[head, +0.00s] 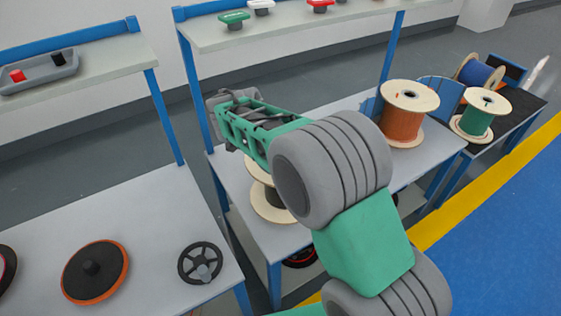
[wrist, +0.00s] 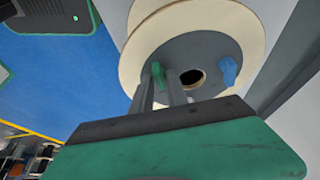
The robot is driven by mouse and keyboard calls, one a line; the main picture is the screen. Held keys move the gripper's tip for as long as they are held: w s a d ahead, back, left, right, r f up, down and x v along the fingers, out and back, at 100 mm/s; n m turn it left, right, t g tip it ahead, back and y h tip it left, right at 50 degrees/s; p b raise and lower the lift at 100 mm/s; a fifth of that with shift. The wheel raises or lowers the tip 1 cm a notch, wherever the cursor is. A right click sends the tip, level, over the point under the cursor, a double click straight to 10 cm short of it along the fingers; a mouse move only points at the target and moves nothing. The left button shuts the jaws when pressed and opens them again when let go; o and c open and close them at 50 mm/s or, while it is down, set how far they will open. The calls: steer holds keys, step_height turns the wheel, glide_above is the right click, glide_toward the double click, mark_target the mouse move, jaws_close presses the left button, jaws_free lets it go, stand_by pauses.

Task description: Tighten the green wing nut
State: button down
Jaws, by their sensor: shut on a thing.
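In the wrist view the green wing nut (wrist: 157,72) sits on the grey hub plate (wrist: 195,50) of a pale-flanged spool (wrist: 143,15). My gripper (wrist: 163,86) has its two dark fingers shut on the green wing nut. A blue wing nut (wrist: 228,70) stands on the same plate, on the other side of the round centre hole (wrist: 192,77). In the head view my arm hides much of the spool (head: 270,205) on the middle bench, and the held nut cannot be made out there.
An orange cable spool (head: 403,115) stands on the bench right of my arm, with a green cable spool (head: 478,115) and a blue one (head: 480,75) beyond. A shelf above holds green (head: 234,18) and red (head: 320,5) knobs. A handwheel (head: 200,263) lies on the left table.

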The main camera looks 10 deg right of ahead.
steer(key=m, duration=0.2)
steer(key=m+g+p, duration=0.1)
steer(key=m+g, duration=0.1)
steer(key=m, duration=0.1)
steer(key=shift+w+r+m+p, duration=0.1)
steer(key=shift+w+m+p, duration=0.2)
steer(key=shift+p, duration=0.1)
steer(key=m+g+p, duration=0.2)
steer(key=m, duration=0.3)
steer(key=shift+w+d+p, duration=0.1)
steer(key=shift+p, duration=0.3)
steer(key=shift+m+y, duration=0.4)
steer(key=c, duration=1.3)
jaws_free()
